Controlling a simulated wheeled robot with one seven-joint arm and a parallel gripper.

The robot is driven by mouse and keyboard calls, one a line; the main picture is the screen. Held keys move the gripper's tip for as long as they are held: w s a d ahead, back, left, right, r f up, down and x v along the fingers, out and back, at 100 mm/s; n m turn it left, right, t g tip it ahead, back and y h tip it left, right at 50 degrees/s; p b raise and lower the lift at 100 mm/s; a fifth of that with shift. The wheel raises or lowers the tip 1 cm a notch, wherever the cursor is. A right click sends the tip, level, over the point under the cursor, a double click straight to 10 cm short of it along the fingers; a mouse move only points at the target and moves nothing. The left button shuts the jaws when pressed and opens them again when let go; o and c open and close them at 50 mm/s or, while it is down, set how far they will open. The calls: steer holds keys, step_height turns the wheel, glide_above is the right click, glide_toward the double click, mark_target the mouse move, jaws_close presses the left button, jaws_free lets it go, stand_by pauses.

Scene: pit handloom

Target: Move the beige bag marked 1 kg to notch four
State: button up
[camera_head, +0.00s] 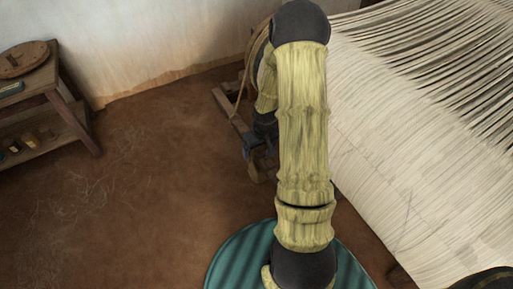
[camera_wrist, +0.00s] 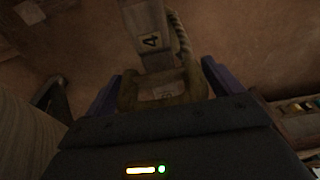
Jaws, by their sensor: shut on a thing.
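In the wrist view, my gripper (camera_wrist: 162,82) is shut on a brownish-beige bag (camera_wrist: 185,88), with a purple finger on each side. The bag has a pale label whose marking is too dim to read. Just beyond it, a pale wooden bar (camera_wrist: 148,18) carries a dark "4", and a rope runs along its right side. The bag overlaps the near end of the bar in the picture; I cannot tell whether it hangs there. In the head view, my arm mostly hides the gripper (camera_head: 255,150), and the bag cannot be made out.
White warp threads (camera_head: 410,130) stretch across the right. A wooden frame (camera_head: 228,108) with a round part stands behind my arm. A wooden side table (camera_head: 62,98) with a round lid on top stands at the left. The brown floor between is clear.

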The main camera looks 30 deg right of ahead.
steer(key=shift+f+b, duration=0.55)
steer(key=shift+f, duration=0.55)
steer(key=shift+f, duration=0.25)
steer(key=o, duration=1.7)
steer(key=shift+a+f, duration=0.1)
steer(key=shift+o, duration=0.2)
steer(key=shift+s+r+p, duration=0.2)
steer(key=shift+r+p, duration=0.1)
steer(key=shift+r, duration=0.95)
steer(key=shift+s+r+p, duration=0.15)
steer(key=shift+r+p, duration=0.15)
steer(key=shift+r, duration=0.95)
steer(key=shift+s+r+p, duration=0.2)
steer(key=shift+r+p, duration=0.1)
steer(key=shift+r, duration=0.95)
